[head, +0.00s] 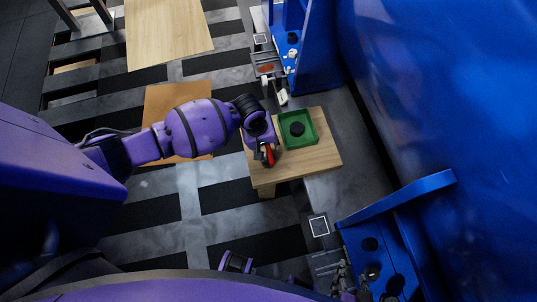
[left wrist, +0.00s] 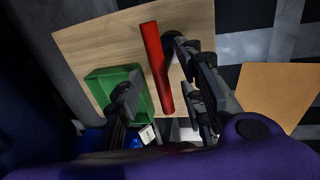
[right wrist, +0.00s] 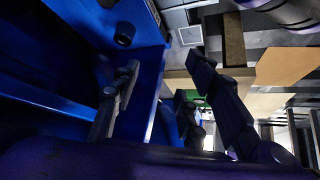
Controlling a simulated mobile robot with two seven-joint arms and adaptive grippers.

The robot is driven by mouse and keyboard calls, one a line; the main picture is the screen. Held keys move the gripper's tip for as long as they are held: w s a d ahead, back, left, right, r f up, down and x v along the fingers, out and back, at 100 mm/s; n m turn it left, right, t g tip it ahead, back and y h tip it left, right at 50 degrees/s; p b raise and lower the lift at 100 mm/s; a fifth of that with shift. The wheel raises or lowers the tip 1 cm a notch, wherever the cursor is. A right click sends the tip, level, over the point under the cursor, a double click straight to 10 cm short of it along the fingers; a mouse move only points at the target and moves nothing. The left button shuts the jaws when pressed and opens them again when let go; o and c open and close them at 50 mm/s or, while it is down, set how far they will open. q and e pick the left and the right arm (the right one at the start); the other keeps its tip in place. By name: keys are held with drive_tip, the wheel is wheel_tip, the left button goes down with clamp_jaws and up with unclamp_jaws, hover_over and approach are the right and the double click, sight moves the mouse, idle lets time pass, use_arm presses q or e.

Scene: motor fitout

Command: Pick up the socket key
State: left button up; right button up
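The red socket key (left wrist: 157,68) shows in the left wrist view as a long red bar over the wooden table, between the two fingers of my left gripper (left wrist: 152,62). That gripper is open, and I see no finger closed on the key. In the head view the left gripper (head: 262,152) is above the near left part of the table, with part of the red key (head: 270,155) showing beside it; the rest is hidden. My right gripper (right wrist: 160,62) is open and empty in its wrist view, in front of a blue structure.
Blue frames (head: 400,215) and a large blue wall (head: 440,90) bound the right side. An orange-brown board (head: 165,97) lies left.

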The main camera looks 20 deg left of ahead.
use_arm(q)
drive_tip(key=shift+f, duration=0.25)
idle(0.4)
clamp_jaws()
